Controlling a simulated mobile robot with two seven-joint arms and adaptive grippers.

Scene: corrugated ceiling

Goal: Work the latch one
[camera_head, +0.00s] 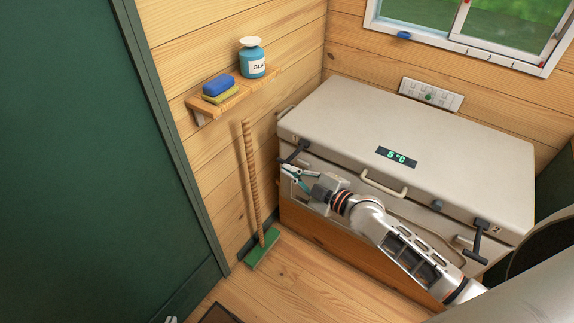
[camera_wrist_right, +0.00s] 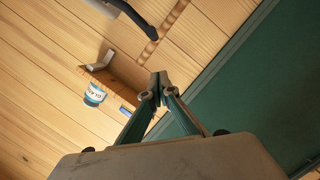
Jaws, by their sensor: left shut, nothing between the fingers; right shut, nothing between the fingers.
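A beige chest cooler (camera_head: 440,150) stands against the back wall with its lid down. A dark left latch (camera_head: 297,152) sticks out at its front left corner. A similar right latch (camera_head: 478,238) hangs at its front right corner. My right gripper (camera_head: 287,171) is beside the left latch, just below it, pointing left; whether they touch cannot be told. Its fingers are shut and empty in the right wrist view (camera_wrist_right: 158,88). A dark bar, probably the left latch (camera_wrist_right: 132,14), shows at that view's top, apart from the fingertips.
A wooden shelf (camera_head: 233,97) on the left wall holds a blue jar (camera_head: 252,62) and a blue sponge (camera_head: 218,85). A broom (camera_head: 251,180) leans below it, left of my gripper. A green door (camera_head: 90,170) fills the left. Open floor (camera_head: 290,280) lies in front of the cooler.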

